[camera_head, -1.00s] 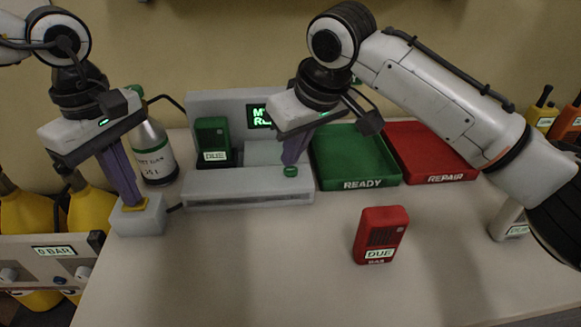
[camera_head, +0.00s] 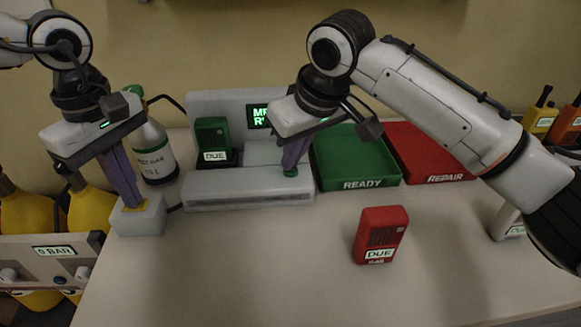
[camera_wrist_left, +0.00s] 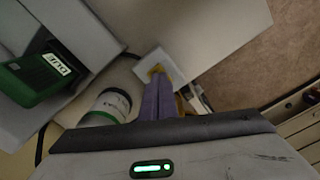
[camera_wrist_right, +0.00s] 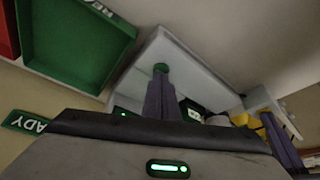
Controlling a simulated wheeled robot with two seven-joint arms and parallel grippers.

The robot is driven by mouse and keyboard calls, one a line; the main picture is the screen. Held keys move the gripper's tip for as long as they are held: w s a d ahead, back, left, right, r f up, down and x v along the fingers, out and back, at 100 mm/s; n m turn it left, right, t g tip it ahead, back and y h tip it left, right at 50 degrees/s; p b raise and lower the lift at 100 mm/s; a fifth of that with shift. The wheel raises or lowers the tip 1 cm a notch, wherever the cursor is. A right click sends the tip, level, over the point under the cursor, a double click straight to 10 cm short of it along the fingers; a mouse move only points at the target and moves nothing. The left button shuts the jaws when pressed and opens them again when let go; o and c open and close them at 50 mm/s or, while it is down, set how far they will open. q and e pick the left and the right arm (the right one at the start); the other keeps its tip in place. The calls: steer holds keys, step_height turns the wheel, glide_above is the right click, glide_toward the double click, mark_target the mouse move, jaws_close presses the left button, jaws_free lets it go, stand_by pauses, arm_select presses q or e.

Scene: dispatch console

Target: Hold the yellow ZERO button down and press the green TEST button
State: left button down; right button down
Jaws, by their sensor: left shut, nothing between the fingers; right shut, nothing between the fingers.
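The yellow ZERO button (camera_head: 134,206) sits on a small grey box (camera_head: 140,222) at the left of the table. My left gripper (camera_head: 134,203) is shut with its fingertips on this button, as the left wrist view (camera_wrist_left: 158,74) also shows. The green TEST button (camera_head: 291,173) is on the front ledge of the grey docking station (camera_head: 240,193). My right gripper (camera_head: 290,168) is shut with its tips at this button, partly covering it. In the right wrist view the green button (camera_wrist_right: 161,68) shows at the fingertips. How far either button is pressed cannot be seen.
A green detector (camera_head: 212,140) marked DUE stands in the station. A red detector (camera_head: 381,235) marked DUE stands on the open table. A gas bottle (camera_head: 155,155) stands behind the grey box. A green READY tray (camera_head: 355,180) and red REPAIR tray (camera_head: 440,177) lie right of the station.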

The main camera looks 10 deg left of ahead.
steer(key=shift+f, duration=0.1)
stand_by(0.4)
step_height(320, 180, up, 7)
stand_by(0.8)
